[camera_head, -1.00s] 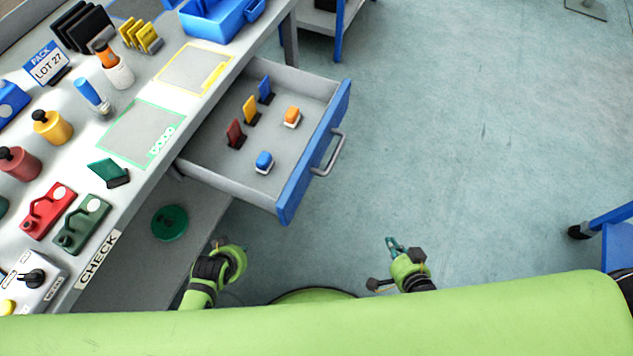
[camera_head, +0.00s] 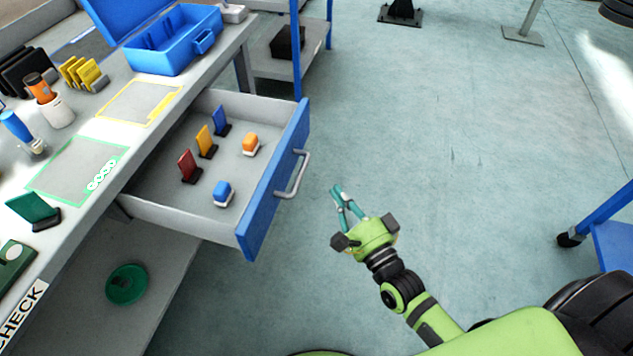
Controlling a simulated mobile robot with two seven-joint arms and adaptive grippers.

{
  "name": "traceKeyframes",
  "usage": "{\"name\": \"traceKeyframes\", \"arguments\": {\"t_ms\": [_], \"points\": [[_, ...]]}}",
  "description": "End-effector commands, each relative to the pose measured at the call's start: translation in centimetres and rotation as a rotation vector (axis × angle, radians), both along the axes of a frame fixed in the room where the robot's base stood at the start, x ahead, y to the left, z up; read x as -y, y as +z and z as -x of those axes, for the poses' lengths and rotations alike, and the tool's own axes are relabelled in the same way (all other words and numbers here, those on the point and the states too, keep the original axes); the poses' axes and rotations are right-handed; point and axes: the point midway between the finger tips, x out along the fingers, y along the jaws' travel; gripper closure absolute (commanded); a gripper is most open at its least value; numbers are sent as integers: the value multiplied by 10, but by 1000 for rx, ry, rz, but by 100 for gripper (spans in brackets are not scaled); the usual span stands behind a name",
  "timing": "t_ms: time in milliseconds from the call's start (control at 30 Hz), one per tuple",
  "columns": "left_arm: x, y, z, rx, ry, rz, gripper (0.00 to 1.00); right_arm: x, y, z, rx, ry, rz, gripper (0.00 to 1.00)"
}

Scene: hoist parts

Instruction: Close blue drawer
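The blue drawer (camera_head: 262,208) is pulled out from the workbench, with a blue front and a grey metal handle (camera_head: 292,175). My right gripper (camera_head: 343,199) is over the floor to the right of the drawer front, apart from the handle. Its teal fingers point up the picture toward the far side; they look parted, with nothing between them. My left gripper is out of view.
The workbench (camera_head: 107,128) on the left holds an open blue case (camera_head: 165,58) and several parts. A green round part (camera_head: 126,284) lies on the shelf below. A blue-framed cart (camera_head: 600,225) stands at right. The floor beyond the drawer front is clear.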

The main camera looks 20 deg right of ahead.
Motion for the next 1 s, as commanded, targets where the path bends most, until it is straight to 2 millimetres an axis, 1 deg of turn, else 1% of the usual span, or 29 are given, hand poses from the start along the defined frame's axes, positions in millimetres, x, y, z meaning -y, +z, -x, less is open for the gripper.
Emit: {"name": "traceKeyframes", "arguments": {"t_ms": [33,100,200,300,500,1000], "points": [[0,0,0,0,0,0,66,-2,2,-12,3,-1,-3,100],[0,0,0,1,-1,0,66,-5,4,-25,3,0,-3,100],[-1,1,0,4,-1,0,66,-20,7,-31,0,0,-5,100],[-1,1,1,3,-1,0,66,-29,8,-37,-2,0,-3,100],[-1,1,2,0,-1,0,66,-37,10,-42,-1,0,0,100],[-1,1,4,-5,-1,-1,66,-40,9,-43,-2,0,-1,100]]}}
